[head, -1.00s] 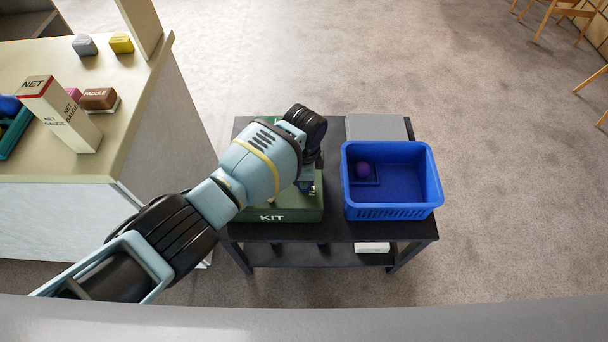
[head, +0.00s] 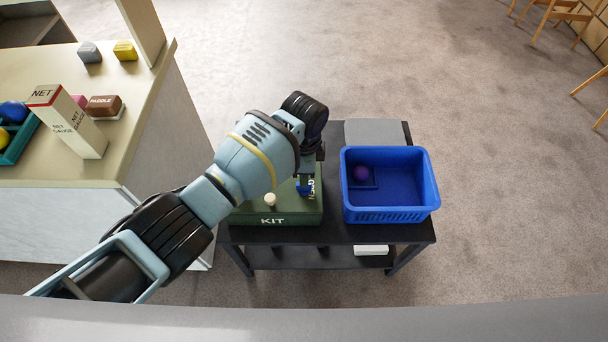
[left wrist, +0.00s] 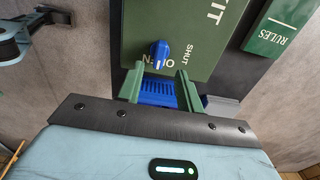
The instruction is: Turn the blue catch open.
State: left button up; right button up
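The blue catch (left wrist: 160,52) is on the green KIT box (left wrist: 205,25). In the left wrist view its lower end overlaps the word OPEN, with SHUT printed to its right. In the head view the catch (head: 306,187) shows partly, at the right side of the box (head: 290,212), below my left gripper. My left gripper (left wrist: 158,80) is open, its two green fingers apart with nothing held between them. The catch appears just beyond the fingertips; I cannot tell whether they touch. In the head view the arm hides much of the box. My right gripper is not in view.
The box stands on a black table (head: 334,229). A blue crate (head: 392,214) holding a purple ball (head: 361,174) is close on the right. A white knob (head: 270,199) is on the box. A green RULES item (left wrist: 276,38) shows in the wrist view. A counter (head: 140,120) is at left.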

pick_arm(q)
jog(key=shift+r, duration=1.35)
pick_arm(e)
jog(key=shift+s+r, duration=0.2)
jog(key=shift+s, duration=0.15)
